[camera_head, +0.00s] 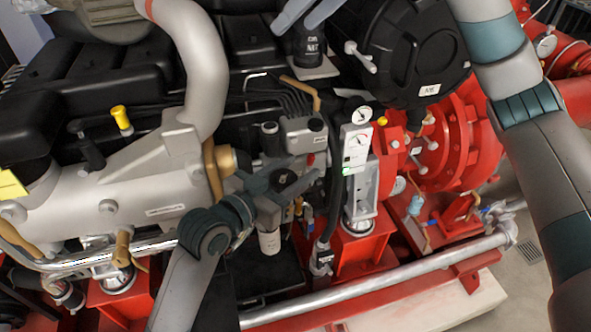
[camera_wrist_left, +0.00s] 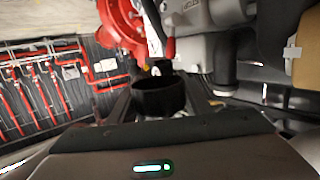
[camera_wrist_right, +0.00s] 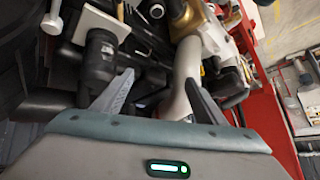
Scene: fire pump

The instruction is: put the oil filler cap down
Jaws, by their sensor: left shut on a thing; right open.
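My left gripper (camera_head: 290,187) is low at the middle of the engine, beside the grey housing. It is shut on a dark round cap, which I take as the oil filler cap (camera_wrist_left: 158,97); the cap sits between the fingers in the left wrist view. In the head view the cap is small and partly hidden by the gripper. I cannot tell whether it touches anything below. My right gripper (camera_head: 304,14) is open at the top edge, its fingers near a black lettered cylinder (camera_head: 308,43) on a light plate. The right wrist view shows this cylinder (camera_wrist_right: 100,55) beside the left finger.
A white gauge panel (camera_head: 356,150) stands just right of my left gripper. A large grey pipe (camera_head: 197,60) and a yellow-topped handle (camera_head: 121,118) are at the left. A round black housing (camera_head: 415,45) and red pump (camera_head: 450,140) are at the right. A silver pipe (camera_head: 370,285) crosses the front.

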